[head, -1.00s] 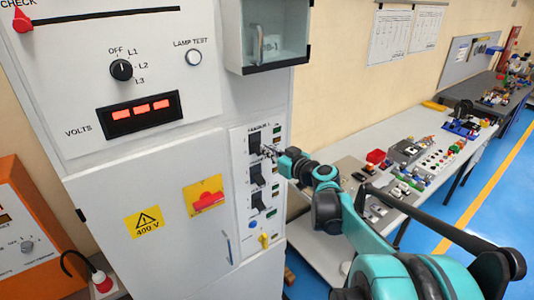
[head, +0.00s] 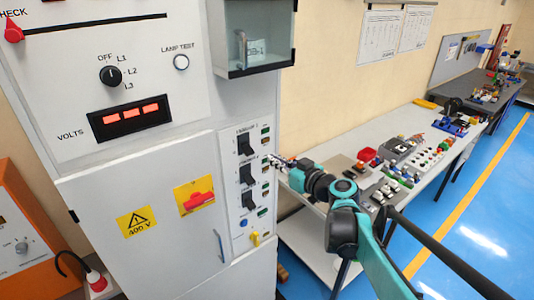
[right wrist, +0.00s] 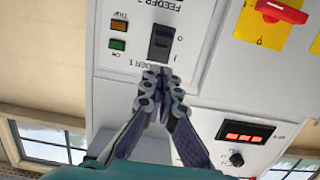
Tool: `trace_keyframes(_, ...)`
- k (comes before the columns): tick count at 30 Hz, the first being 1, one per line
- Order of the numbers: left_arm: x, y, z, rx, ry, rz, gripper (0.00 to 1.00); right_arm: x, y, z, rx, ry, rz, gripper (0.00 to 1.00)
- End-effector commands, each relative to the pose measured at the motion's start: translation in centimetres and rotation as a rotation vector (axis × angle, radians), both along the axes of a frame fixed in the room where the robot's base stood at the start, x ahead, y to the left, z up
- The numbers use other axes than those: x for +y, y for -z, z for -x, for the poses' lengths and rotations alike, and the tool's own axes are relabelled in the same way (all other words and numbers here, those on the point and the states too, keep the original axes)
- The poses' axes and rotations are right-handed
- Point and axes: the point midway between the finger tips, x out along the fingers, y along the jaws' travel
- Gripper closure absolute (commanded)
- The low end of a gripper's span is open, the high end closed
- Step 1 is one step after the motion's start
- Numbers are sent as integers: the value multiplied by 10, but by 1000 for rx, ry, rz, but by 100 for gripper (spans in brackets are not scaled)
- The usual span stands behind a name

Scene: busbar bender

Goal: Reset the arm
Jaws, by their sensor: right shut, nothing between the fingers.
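My right gripper (head: 278,161) is shut and empty, just right of the switch panel on the grey cabinet. Three black feeder switches stand in a column: top (head: 245,144), middle (head: 246,174) and bottom (head: 249,201). In the upside-down right wrist view, the shut fingertips (right wrist: 163,80) overlap the "FEEDER 1" label, beside a black switch (right wrist: 161,45) marked O and I. No contact with the switch is visible. My left gripper is not in view.
A red handle on a yellow plate (head: 194,194) is left of the switches. A glass-fronted box (head: 252,40) overhangs above them. A yellow knob (head: 254,239) sits below. The workbench (head: 300,232) with parts stands at right, under my right arm.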

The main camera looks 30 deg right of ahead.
Motion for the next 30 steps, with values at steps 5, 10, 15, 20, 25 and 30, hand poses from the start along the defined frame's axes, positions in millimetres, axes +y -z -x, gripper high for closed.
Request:
trace_keyframes(5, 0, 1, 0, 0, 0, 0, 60, -1, 2, 10, 0, 0, -1, 100)
trace_keyframes(10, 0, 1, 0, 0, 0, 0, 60, 0, 2, 10, 0, -1, -1, 100)
trace_keyframes(15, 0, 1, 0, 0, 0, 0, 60, -1, 2, 10, 0, 0, -1, 100)
trace_keyframes(20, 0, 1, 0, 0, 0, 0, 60, -1, 2, 10, 0, 0, 0, 100)
trace_keyframes(25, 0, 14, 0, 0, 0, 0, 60, 19, 22, 11, 39, -27, -13, 100)
trace_keyframes(30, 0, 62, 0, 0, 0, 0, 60, 94, 103, 26, 218, -110, -61, 100)
